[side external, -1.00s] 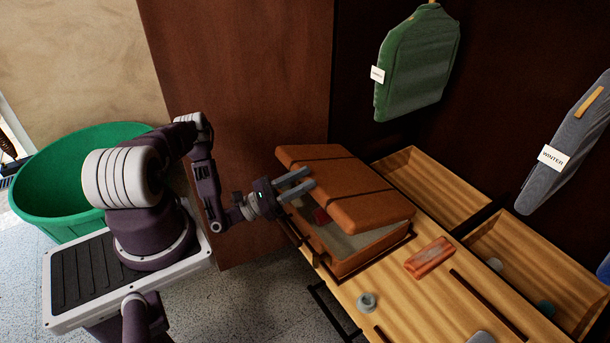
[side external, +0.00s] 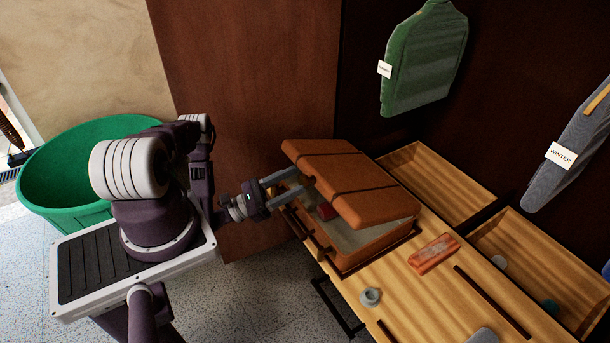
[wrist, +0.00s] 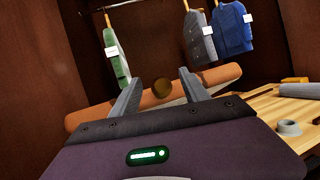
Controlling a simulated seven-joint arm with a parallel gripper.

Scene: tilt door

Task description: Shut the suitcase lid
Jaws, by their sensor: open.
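The orange-brown suitcase (side external: 365,255) sits on the wooden table. Its lid (side external: 345,175) is tilted partly open, with a gap to the base on the near side. My gripper (side external: 302,183) is open and empty at the left end of the suitcase, beside the raised lid. Whether a finger touches the lid cannot be told. In the wrist view, the lid (wrist: 155,98) spans behind my two spread fingers (wrist: 160,77). The rest of the suitcase interior is hidden.
An orange-red block (side external: 433,254) and a grey ring-like item (side external: 370,297) lie on the table (side external: 420,300) right of the suitcase. Open wooden drawers (side external: 440,180) stand behind. Jackets (side external: 425,60) hang above. A green tub (side external: 75,170) stands at far left.

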